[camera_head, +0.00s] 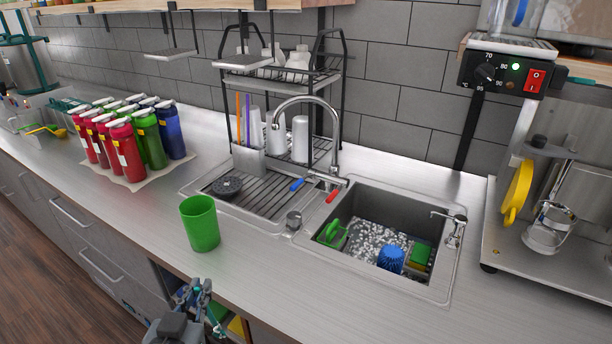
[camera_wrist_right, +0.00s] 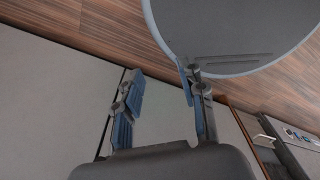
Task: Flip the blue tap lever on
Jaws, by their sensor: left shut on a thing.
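The blue tap lever (camera_head: 297,185) sticks out to the left from the base of the chrome tap (camera_head: 338,150). A red lever (camera_head: 331,196) sits beside it on the right. The tap stands behind the sink, between drainer and basin. My left gripper (camera_head: 199,290) is low at the counter's front edge, well in front of and to the left of the lever, not touching it. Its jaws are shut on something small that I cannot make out. In the right wrist view my right gripper (camera_wrist_right: 160,76) is open and empty, above the floor by grey cabinet fronts.
A green cup (camera_head: 200,223) stands on the counter (camera_head: 130,215) between my left gripper and the drainer. The basin (camera_head: 372,205) holds foamy water, a blue brush and sponges. A dish rack (camera_head: 342,120) rises behind the drainer. Several bottles (camera_head: 118,150) stand at the left.

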